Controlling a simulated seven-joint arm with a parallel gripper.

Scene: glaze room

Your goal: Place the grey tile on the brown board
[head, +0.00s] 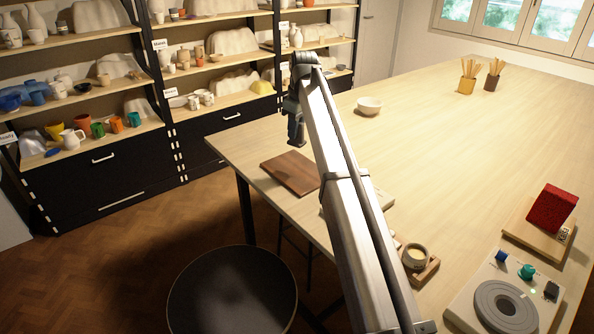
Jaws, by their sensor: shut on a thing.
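The brown board (290,173) lies flat near the left edge of the pale wooden table, just left of my arm. My gripper (296,138) is above the table, up and behind the board in the picture. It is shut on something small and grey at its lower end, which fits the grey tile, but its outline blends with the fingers. No other grey tile shows clearly on the table. How high my gripper is above the board is hard to tell.
A white bowl (369,105) stands right of my gripper. A pale flat thing (379,203) is partly hidden behind my arm. The table's middle is clear.

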